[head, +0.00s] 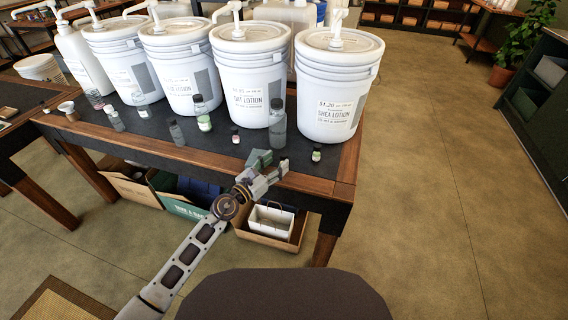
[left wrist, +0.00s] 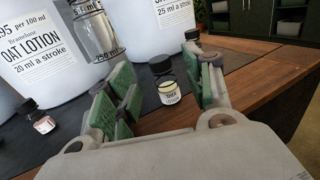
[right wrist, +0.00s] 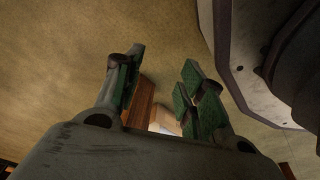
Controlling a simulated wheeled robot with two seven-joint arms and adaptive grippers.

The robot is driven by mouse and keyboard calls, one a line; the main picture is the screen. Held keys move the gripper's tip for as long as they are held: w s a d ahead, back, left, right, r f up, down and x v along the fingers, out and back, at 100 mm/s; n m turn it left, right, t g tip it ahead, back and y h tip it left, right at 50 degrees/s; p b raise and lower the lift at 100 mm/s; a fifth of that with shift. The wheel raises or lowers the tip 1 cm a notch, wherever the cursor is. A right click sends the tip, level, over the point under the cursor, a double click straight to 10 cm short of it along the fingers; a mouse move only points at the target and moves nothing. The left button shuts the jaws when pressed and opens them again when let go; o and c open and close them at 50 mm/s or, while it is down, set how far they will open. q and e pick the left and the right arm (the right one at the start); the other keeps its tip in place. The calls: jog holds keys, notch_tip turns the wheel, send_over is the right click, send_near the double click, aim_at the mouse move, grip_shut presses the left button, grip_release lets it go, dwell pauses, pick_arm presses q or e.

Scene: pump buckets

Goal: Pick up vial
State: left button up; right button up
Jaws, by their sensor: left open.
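A small vial with a dark cap and a pale "shea lotion" label stands upright on the table in the left wrist view (left wrist: 168,95). My left gripper (head: 269,165) is open and empty at the table's front edge, left of this vial. In its wrist view the vial shows in the gap between the fingers, farther out and apart from them. My right gripper (right wrist: 163,92) is open and empty, low over the floor, outside the head view.
Several white pump buckets line the table (head: 351,160). A taller clear bottle (head: 277,122) stands by the oat lotion bucket (head: 248,85). A small pink-labelled vial (head: 235,135) and other bottles stand farther left. Boxes lie under the table. The table's right front corner is clear.

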aim_at(284, 154)
pick_arm(q)
jog(key=shift+x, duration=1.15)
jog(key=shift+b+x, duration=0.3)
jog(key=shift+x, duration=0.95)
pick_arm(e)
jog(key=shift+w+a+r, duration=0.1)
jog(key=shift+a+r, duration=0.4)
jog(key=shift+r, duration=0.05)
pick_arm(q)
jog(key=shift+c, duration=1)
jog(key=c, duration=0.9)
jog(key=shift+c, duration=0.2)
pick_arm(e)
jog(key=shift+w+d+r, duration=0.1)
jog(key=shift+w+r, duration=0.1)
jog(key=shift+w, duration=0.55)
jog(key=shift+s, duration=0.2)
